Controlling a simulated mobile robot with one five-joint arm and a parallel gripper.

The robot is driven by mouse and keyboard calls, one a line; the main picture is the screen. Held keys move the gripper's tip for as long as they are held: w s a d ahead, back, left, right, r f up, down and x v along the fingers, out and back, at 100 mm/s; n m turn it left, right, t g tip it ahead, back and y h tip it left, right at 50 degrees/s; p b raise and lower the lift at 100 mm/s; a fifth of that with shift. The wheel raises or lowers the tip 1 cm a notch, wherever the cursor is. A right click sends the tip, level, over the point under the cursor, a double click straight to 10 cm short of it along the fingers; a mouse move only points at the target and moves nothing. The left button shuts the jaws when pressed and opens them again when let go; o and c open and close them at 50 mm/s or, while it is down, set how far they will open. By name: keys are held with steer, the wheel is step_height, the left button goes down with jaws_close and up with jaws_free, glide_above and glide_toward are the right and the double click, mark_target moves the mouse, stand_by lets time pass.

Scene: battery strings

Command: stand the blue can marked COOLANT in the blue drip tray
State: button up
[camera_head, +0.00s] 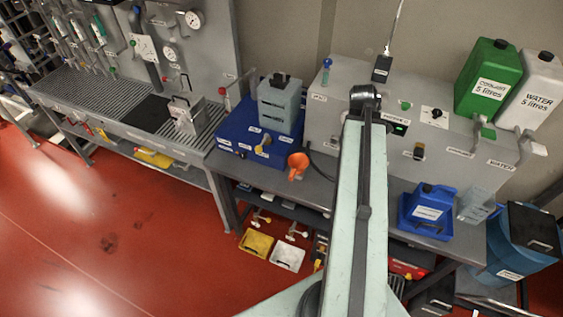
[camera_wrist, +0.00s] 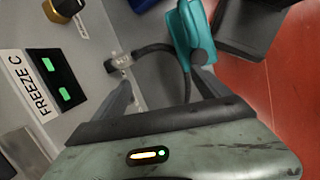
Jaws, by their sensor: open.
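The blue can (camera_head: 434,195) with a dark cap stands upright at the right end of the grey bench in the head view. The blue drip tray (camera_head: 424,230) is around its base, and the can appears to stand inside it. White labels face me, but their text is too small to read. My gripper (camera_wrist: 160,72) is open, with a finger on each side of a black hose and nothing visibly clamped. In the head view my arm's end is left of and beyond the can, apart from it, and the fingers are hidden.
A teal handle (camera_wrist: 188,35) with a black hose is close to my fingers, beside the panel marked FREEZE C (camera_wrist: 28,85). A clear container (camera_head: 475,206) stands right of the tray. A blue bin (camera_head: 520,240) is farther right. Red floor (camera_head: 120,230) is open at left.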

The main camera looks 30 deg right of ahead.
steer(key=w+a+m+t+y, duration=0.1)
steer(key=w+a, duration=0.4)
steer(key=a, duration=0.4)
steer(key=w+a+m, duration=0.1)
steer(key=w+a, duration=0.4)
steer(key=a, duration=0.3)
steer(key=w+a+m+y, duration=0.1)
steer(key=a+m, duration=0.1)
steer(key=a, duration=0.9)
steer(key=w+a+m, duration=0.2)
steer(key=a, duration=1)
steer(key=shift+w+a+f+y, duration=0.25)
steer(key=shift+f+y, duration=0.15)
steer(key=shift+d, duration=0.1)
